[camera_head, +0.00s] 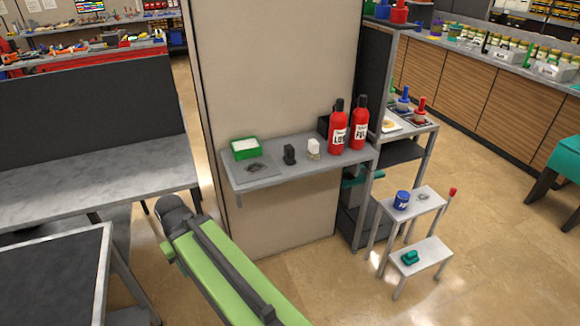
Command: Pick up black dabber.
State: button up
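A small upright black object, which looks like the black dabber (290,154), stands near the middle of a grey wall shelf (268,182). A similar white object (314,149) stands just to its right. My green arm link, with a dark joint at its far end, reaches up from the bottom of the picture to the left of the shelf. The fingers of my gripper do not show, and the arm is apart from the dabber.
Two red bottles (338,130) (359,128) stand at the shelf's right end. A green tray (245,155) and a thin grey plate (256,175) are at its left. A white step stand (428,252) is at the right. Grey tables (90,195) are at the left.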

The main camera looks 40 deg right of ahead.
aim_at(289, 158)
jog(key=z, duration=0.2)
jog(key=i, duration=0.9)
jog(key=u, duration=0.1)
